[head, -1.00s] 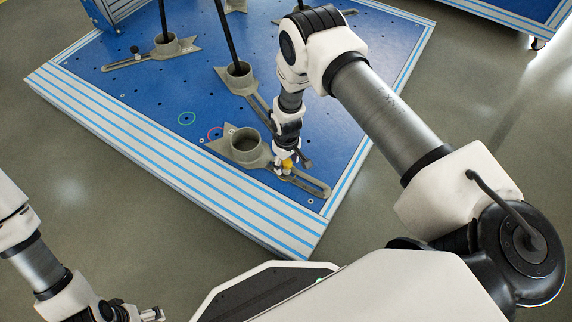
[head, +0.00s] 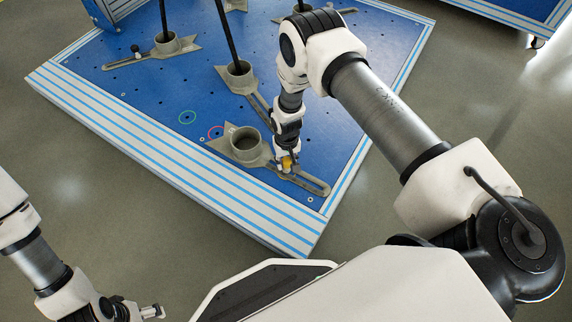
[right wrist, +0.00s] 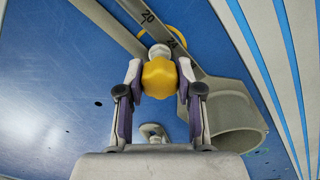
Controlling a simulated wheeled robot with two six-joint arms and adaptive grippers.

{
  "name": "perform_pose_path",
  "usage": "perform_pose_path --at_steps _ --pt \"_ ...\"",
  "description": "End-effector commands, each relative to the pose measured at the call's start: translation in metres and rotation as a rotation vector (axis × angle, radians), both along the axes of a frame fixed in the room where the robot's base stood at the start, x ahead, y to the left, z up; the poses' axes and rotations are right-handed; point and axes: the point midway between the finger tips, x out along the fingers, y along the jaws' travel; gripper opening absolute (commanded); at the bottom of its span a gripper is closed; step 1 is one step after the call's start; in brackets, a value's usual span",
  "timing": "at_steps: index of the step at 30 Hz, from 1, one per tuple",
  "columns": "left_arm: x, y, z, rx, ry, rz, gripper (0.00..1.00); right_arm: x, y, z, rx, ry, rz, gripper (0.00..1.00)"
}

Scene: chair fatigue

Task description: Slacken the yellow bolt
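The yellow bolt (head: 287,162) sits on the slotted arm of the front grey clamp (head: 310,183) on the blue platform. In the right wrist view the bolt (right wrist: 160,78) has a faceted yellow head between the fingertips of my right gripper (right wrist: 160,72). Both fingertips appear to touch its sides. In the head view my right gripper (head: 286,160) points down over the bolt and partly hides it. My left gripper (head: 152,312) is small at the bottom edge, away from the platform; its opening is unclear.
The clamp's empty round socket (head: 246,142) stands left of the bolt. Other grey clamps hold black poles, one in the middle (head: 238,70) and one farther back (head: 168,42). The platform's striped edge (head: 215,205) faces me. Floor left of it is clear.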

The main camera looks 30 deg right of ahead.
Motion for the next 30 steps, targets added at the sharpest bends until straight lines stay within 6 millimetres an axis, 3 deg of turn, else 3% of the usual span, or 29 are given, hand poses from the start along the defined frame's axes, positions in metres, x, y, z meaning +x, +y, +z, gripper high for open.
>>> perform_pose_path --at_steps 8,17,24,30 --pt "0.0000 0.0000 -0.0047 0.000 0.000 0.000 0.86 -0.0004 0.0005 -0.0011 0.000 0.002 0.326 0.00" --pt "0.0000 0.0000 -0.0047 0.000 0.000 0.000 0.86 -0.0006 0.0005 -0.0009 0.001 0.003 0.375 0.00" --pt "0.0000 0.0000 -0.0085 0.000 0.000 0.000 0.86 -0.0007 0.0007 -0.0012 0.001 0.003 0.690 0.00" --pt "0.0000 -0.0001 -0.0081 0.000 0.000 0.000 0.86 -0.0008 0.0007 -0.0007 0.001 0.003 0.704 0.00"
